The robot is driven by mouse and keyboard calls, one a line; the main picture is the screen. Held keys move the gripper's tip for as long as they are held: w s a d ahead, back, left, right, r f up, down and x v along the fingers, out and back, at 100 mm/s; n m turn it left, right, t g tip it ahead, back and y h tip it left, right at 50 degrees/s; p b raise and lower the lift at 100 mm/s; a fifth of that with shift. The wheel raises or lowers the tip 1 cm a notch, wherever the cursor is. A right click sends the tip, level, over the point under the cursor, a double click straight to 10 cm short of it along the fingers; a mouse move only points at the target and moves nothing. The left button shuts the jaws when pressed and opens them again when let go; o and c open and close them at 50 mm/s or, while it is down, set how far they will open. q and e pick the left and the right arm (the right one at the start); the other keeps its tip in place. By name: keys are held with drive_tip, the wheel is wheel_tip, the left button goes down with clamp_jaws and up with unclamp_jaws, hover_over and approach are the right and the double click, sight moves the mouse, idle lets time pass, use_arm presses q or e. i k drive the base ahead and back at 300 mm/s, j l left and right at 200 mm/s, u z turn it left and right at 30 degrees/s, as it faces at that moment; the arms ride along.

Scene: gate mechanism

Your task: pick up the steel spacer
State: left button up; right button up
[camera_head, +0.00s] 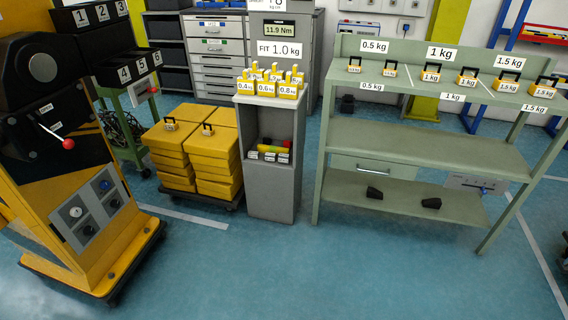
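I cannot make out a steel spacer for certain. Small items with white labels (268,157) sit in a row on the inner shelf of the grey cabinet (271,195), beside a yellow-green piece and a red piece, too small to identify. Neither of my grippers shows in the head view.
Yellow weights (265,87) stand on the cabinet top. Yellow stacked blocks (214,160) and a yellow machine (85,220) stand left. The front floor is clear.

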sight(283, 158)
drive_tip(key=i+j+z, duration=0.2)
drive_tip(key=i, duration=0.25)
drive_tip(key=i+j+z, duration=0.2)
drive_tip(key=i, duration=0.3)
drive_tip(key=l, duration=0.1)
